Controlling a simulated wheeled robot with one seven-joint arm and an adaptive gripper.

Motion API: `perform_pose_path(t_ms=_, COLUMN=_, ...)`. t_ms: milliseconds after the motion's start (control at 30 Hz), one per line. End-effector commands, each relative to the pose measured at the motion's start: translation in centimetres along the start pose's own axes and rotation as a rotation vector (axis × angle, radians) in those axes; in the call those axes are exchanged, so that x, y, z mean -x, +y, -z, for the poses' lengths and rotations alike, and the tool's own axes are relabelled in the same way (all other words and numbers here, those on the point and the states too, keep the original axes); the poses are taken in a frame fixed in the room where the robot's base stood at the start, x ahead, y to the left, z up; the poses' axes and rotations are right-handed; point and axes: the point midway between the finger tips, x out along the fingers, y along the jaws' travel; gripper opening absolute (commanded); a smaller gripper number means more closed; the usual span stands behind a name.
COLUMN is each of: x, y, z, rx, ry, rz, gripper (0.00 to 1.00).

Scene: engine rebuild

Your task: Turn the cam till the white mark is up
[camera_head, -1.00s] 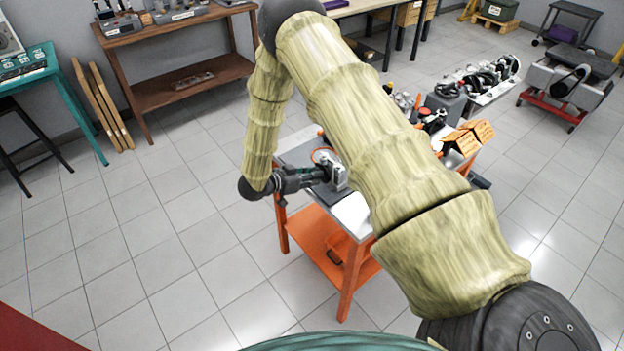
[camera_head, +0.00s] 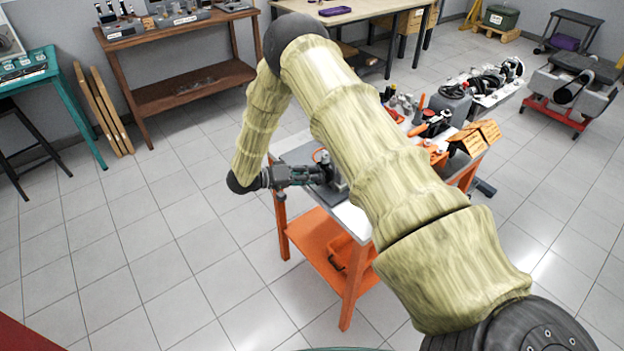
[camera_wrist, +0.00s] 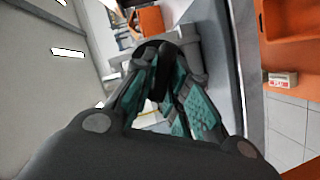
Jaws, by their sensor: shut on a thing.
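My gripper (camera_head: 318,174) reaches in from the left, nearly level, to a small grey metal fixture (camera_head: 336,190) on the near end of the orange-legged cart. In the wrist view its teal-padded fingers (camera_wrist: 161,92) close from both sides on a dark, upright, rounded part (camera_wrist: 160,85), which I take to be the cam or its handle. A grey body (camera_wrist: 190,62) shows behind that part. My forearm and the fingers hide much of the fixture. I cannot make out the white mark in either view.
The cart (camera_head: 343,218) has a grey top and an orange lower shelf (camera_head: 312,240). Orange boxes (camera_head: 474,138) and several dark parts stand further back on it. A brown bench (camera_head: 190,85) is at the back left. The tiled floor left of the cart is clear.

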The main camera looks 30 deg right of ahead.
Motion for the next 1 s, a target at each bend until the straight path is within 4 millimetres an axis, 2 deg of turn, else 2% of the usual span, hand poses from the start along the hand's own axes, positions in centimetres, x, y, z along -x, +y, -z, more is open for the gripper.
perform_pose_path(t_ms=500, x=0.05, y=-0.69, z=-0.08, rx=0.378, ry=0.004, rz=-0.156, gripper=0.0)
perform_pose_path(t_ms=1000, x=0.05, y=-0.63, z=-0.07, rx=0.498, ry=0.003, rz=-0.206, gripper=0.0)
